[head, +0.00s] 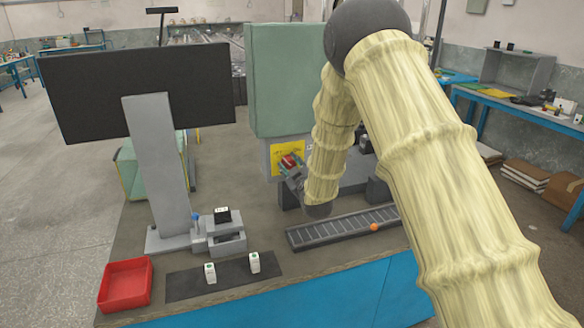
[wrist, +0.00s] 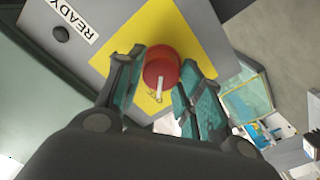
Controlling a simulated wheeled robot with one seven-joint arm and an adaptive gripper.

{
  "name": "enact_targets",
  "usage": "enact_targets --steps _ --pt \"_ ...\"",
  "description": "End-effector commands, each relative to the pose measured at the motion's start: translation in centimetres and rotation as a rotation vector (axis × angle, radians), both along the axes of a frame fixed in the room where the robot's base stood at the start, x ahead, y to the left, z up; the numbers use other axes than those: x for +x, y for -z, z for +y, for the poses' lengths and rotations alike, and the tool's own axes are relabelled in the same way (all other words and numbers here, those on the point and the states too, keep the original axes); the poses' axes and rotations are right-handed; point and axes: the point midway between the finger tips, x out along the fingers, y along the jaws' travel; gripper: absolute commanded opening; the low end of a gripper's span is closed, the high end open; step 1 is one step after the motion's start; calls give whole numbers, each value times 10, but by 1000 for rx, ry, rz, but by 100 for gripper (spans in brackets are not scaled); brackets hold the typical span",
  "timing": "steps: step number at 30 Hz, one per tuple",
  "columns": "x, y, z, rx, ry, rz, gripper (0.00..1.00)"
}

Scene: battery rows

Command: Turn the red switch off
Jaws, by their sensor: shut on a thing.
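The red switch (wrist: 160,66) is a round red knob with a white bar mark, on a yellow plate (wrist: 196,35) on a grey box. In the head view the red switch (head: 290,161) shows in front of its yellow plate (head: 279,153), on the grey box below a green panel. My gripper (wrist: 158,82) has its two teal fingers on either side of the knob and is shut on it. In the head view my gripper (head: 291,170) is at the switch, partly hidden by my arm.
A READY label (wrist: 73,24) and a dark round button (wrist: 61,34) are beside the yellow plate. On the bench are a monitor (head: 70,97), a red tray (head: 126,286), a dark mat (head: 190,289) with two small white items, and a slatted conveyor (head: 330,231) with an orange ball (head: 374,227).

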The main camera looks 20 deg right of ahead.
Motion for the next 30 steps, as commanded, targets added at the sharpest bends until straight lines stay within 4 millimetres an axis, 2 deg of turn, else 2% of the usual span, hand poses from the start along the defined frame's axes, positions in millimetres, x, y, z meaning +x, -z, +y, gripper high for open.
enact_targets --steps 8,9,12,23,26,30 --pt "-1 3 -2 0 3 6 13" --pt "-1 3 -2 0 3 6 44" --pt "-1 2 -1 0 1 4 58" --pt "-2 1 1 0 -1 2 58" --pt "-10 1 0 0 -1 3 58" --pt "-31 0 0 0 -1 3 58"
